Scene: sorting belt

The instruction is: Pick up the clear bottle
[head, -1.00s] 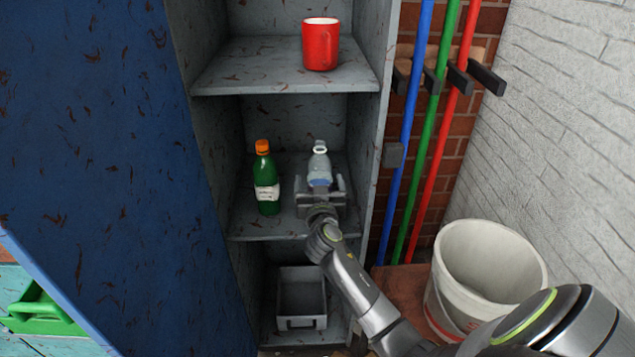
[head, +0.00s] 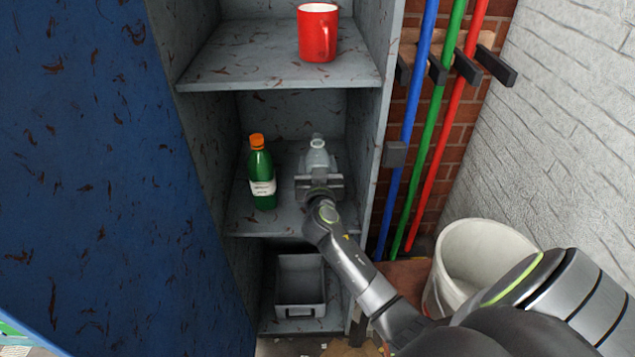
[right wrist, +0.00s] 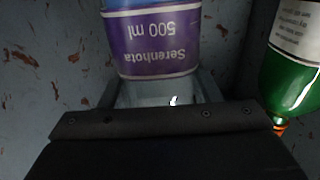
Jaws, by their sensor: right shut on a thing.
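The clear bottle (head: 318,157) stands on the middle shelf of the grey locker, in the right half. My right gripper (head: 318,172) is in front of it with its jaws shut on it, covering its lower part in the head view. In the right wrist view the bottle (right wrist: 152,45) shows a purple label reading "Serenhota 500 ml", upside down, between the fingers. Whether its base touches the shelf is hidden. My left gripper is not in view.
A green bottle with an orange cap (head: 262,175) stands close on the left of the gripper. A red mug (head: 317,34) is on the shelf above. A grey bin (head: 300,283) sits below. The locker's right wall (head: 378,150) is close to my arm.

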